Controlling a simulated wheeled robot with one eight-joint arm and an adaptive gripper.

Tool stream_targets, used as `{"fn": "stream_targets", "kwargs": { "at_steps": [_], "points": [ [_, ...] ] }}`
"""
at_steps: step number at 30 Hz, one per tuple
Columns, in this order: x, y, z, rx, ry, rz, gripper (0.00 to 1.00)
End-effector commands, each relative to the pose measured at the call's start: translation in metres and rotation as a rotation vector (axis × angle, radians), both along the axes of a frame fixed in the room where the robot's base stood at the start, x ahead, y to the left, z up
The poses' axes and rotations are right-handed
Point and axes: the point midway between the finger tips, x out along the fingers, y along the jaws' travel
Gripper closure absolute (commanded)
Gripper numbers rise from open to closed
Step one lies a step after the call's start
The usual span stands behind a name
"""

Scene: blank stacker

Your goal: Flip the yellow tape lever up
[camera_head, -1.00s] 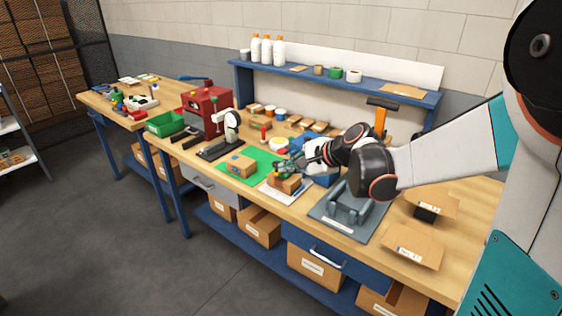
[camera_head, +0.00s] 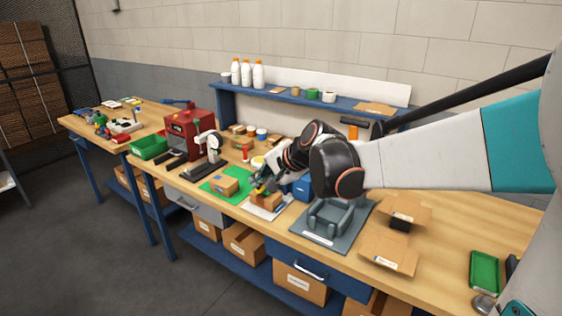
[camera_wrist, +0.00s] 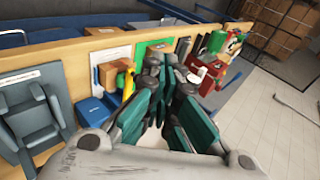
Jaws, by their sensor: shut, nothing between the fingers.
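A small yellow part (camera_wrist: 128,86), which looks like the yellow tape lever, stands by a brown box (camera_wrist: 112,72) in the wrist view. Yellow also shows small on the box in the head view (camera_head: 262,189); whether the lever is up or down is too small to tell. My gripper (camera_head: 264,181) is shut and empty, close above and behind the box. In the wrist view its teal-padded fingers (camera_wrist: 165,68) are just right of the yellow part; I cannot tell if they touch it.
A white sheet (camera_head: 275,212) lies under the box. A green mat (camera_head: 213,185) with another box is to the left. A blue bin (camera_head: 303,188) stands right of my gripper, then a grey fixture (camera_head: 330,218). A red machine (camera_head: 185,132) stands farther left.

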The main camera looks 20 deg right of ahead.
Motion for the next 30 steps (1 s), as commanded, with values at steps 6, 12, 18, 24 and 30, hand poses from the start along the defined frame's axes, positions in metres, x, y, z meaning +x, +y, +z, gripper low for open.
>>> {"fn": "stream_targets", "kwargs": {
  "at_steps": [6, 12, 18, 24, 30],
  "points": [
    [0.008, -0.007, -0.011, 0.091, 0.024, -0.060, 1.00],
    [0.038, -0.030, -0.043, 0.370, 0.099, -0.235, 1.00],
    [0.066, -0.061, -0.080, 0.700, 0.195, -0.420, 1.00],
    [0.086, -0.094, -0.118, 1.026, 0.297, -0.578, 1.00],
    [0.095, -0.121, -0.148, 1.282, 0.389, -0.681, 1.00]
  ]
}}
